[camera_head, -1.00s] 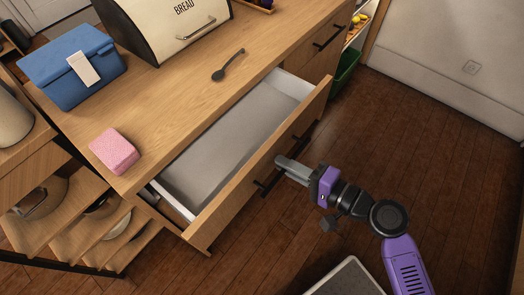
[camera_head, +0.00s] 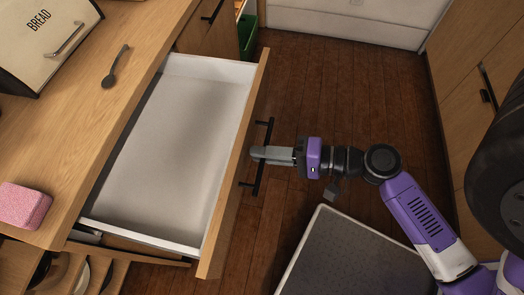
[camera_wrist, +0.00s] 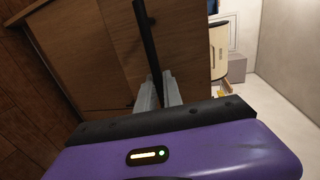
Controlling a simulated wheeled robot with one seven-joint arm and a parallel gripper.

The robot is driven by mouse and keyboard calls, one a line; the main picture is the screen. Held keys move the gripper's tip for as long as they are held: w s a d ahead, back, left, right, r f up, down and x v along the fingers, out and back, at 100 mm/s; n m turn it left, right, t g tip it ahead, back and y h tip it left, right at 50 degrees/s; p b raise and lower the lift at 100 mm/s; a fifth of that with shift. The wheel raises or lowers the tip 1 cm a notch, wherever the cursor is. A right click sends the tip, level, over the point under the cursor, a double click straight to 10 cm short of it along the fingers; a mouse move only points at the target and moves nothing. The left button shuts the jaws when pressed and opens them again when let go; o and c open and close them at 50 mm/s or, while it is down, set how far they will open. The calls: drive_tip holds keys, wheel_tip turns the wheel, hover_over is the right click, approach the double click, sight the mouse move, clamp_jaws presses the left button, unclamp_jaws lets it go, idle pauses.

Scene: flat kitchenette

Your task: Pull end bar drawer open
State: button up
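The wooden drawer (camera_head: 160,150) stands wide open from the counter. Its pale inside is empty. Its dark bar handle (camera_head: 259,180) runs along the outside of the front panel (camera_head: 237,165). My gripper (camera_head: 256,153) reaches the handle from the right, at about its middle. In the wrist view the two grey fingers (camera_wrist: 159,88) lie close on either side of the dark bar (camera_wrist: 147,40), shut on it. The exact contact is partly hidden.
A pink sponge (camera_head: 24,205), a dark spoon (camera_head: 115,66) and a bread box (camera_head: 40,45) are on the counter. A green bin (camera_head: 247,35) stands beyond the cabinet. Cabinets (camera_head: 465,110) line the right.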

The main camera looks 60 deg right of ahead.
drive_tip(key=o, duration=0.4)
drive_tip(key=v, duration=0.7)
drive_tip(key=shift+s+d, duration=0.15)
drive_tip(key=shift+s, duration=0.25)
